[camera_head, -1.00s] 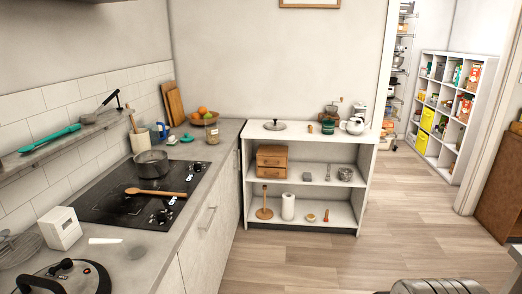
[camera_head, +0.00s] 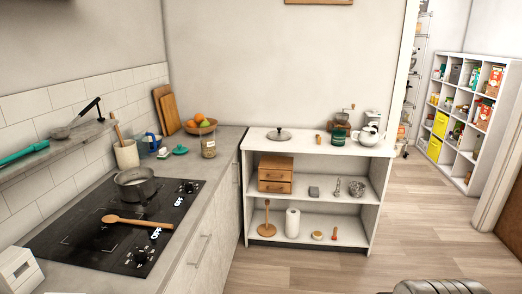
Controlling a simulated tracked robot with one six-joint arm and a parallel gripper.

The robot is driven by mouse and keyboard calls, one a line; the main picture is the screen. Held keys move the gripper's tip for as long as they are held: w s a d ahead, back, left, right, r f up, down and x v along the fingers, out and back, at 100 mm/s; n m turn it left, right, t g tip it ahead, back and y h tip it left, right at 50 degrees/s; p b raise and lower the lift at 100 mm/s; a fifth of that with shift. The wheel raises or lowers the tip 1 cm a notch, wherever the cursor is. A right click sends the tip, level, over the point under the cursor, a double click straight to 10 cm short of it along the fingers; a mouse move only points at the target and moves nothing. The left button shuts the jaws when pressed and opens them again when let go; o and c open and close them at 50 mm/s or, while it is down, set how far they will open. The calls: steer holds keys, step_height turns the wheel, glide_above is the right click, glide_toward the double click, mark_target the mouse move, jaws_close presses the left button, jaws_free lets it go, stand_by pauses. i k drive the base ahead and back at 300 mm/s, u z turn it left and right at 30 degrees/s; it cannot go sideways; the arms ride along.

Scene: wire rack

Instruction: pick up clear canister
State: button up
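A clear canister (camera_head: 208,147) stands upright at the far end of the grey counter, near its right edge. It is see-through, with tan or greenish contents low inside. It stands just in front of the fruit bowl (camera_head: 200,127) and to the right of a green lidded dish (camera_head: 180,150). Nothing hides it. My gripper is not in view; only a grey ribbed part of my own body shows at the bottom right edge, well away from the canister.
The stove (camera_head: 115,225) with a pot (camera_head: 135,184) and wooden spoon fills the near counter. A white shelf unit (camera_head: 320,145) with a teapot and grinder stands right of the counter. Open wooden floor (camera_head: 330,272) lies in front. A wire rack (camera_head: 418,75) and cube shelf stand beyond the doorway.

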mark_target(207, 135)
steer(key=i, duration=3.4)
steer(key=u, duration=1.7)
